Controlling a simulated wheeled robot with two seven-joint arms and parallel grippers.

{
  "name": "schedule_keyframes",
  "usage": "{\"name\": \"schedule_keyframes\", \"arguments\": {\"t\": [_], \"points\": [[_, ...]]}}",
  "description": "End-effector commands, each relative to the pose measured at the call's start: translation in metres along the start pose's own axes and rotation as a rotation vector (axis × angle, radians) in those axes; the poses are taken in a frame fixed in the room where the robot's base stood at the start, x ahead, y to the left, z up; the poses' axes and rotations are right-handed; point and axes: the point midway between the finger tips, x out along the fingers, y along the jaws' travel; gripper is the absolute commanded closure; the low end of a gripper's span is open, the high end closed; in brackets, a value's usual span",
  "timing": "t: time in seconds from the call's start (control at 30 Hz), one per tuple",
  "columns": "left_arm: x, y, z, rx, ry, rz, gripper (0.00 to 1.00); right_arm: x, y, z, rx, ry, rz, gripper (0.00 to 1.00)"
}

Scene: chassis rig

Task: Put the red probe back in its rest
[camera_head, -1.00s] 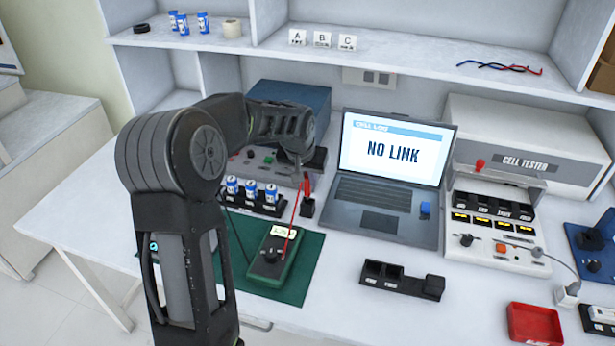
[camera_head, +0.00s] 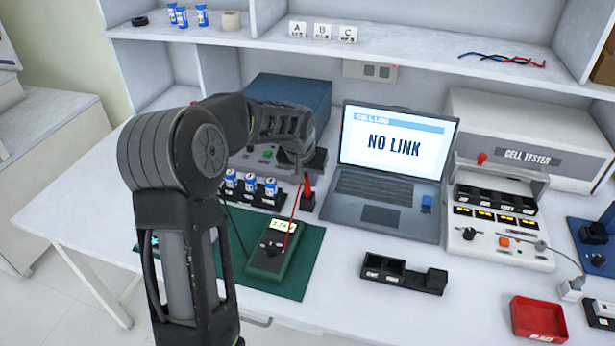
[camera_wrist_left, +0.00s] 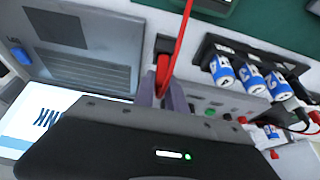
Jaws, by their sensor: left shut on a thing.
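My left gripper (camera_head: 303,168) is shut on the red probe (camera_head: 307,187), just left of the laptop. In the left wrist view the probe (camera_wrist_left: 162,76) sits between the two grey fingers, its red lead running past it. The small black rest (camera_head: 308,202) stands on the table directly below the probe in the head view. The rest also shows beside the probe in the left wrist view (camera_wrist_left: 163,43). The probe's tip is hidden, so I cannot tell how far it is inside the rest. My right gripper is not in view.
The green meter (camera_head: 272,250) lies on a green mat (camera_head: 300,272). A black holder with blue cells (camera_head: 268,198) stands left of the rest. The laptop (camera_head: 385,213) is close on the right. A black tray (camera_head: 402,283) lies in front, with clear table around it.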

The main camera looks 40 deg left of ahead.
Motion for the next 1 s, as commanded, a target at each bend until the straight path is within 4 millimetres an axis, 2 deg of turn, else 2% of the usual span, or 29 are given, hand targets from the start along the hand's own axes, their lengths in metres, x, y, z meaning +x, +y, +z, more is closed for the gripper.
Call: {"name": "schedule_keyframes", "arguments": {"t": [0.7,0.73,1.0], "points": [[0.017,0.0,0.007,0.0,0.0,0.0,1.0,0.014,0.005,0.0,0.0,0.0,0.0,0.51],[0.017,0.0,0.007,0.0,0.0,0.0,0.83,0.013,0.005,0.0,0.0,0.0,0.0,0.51],[0.016,0.0,0.007,0.0,0.0,0.0,0.61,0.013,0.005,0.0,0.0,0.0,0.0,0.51]]}}
